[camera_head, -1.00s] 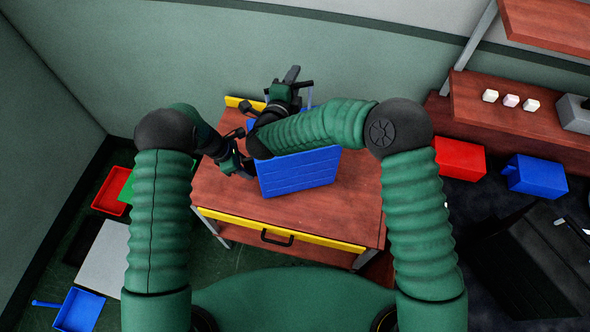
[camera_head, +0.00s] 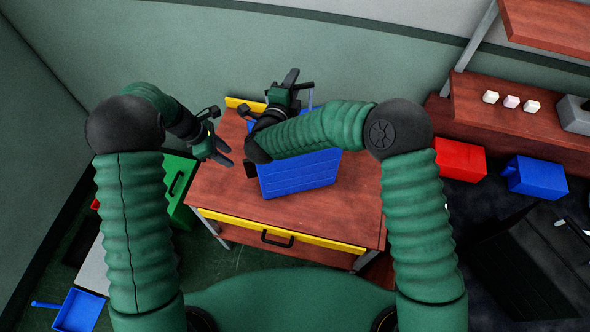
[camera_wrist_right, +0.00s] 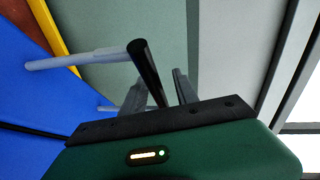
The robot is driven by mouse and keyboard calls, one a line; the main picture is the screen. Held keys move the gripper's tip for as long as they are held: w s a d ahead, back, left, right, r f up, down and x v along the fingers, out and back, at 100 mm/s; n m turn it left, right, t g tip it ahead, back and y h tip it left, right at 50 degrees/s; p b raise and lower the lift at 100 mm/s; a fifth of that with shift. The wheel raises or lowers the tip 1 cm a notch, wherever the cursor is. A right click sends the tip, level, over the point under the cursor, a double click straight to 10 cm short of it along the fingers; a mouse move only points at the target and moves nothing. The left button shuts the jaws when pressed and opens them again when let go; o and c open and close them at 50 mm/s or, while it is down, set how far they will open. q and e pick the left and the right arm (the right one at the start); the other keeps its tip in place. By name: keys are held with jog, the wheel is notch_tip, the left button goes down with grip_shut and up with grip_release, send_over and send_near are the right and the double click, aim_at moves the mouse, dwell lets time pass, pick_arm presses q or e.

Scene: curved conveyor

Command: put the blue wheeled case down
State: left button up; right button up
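The blue wheeled case (camera_head: 298,174) rests on the wooden table (camera_head: 225,194), its near side facing me. My right arm crosses over it and hides part of its top. Its extended handle, grey rods with a black grip (camera_wrist_right: 148,70), shows in the right wrist view. My right gripper (camera_head: 293,80) is at the handle beyond the case; in the right wrist view its fingers appear closed around the black grip. My left gripper (camera_head: 228,150) is open and empty, left of the case and apart from it, over the table's left edge.
Red (camera_head: 460,158) and blue (camera_head: 537,177) bins stand to the right. The table's near right part is clear.

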jog(key=v, duration=1.1)
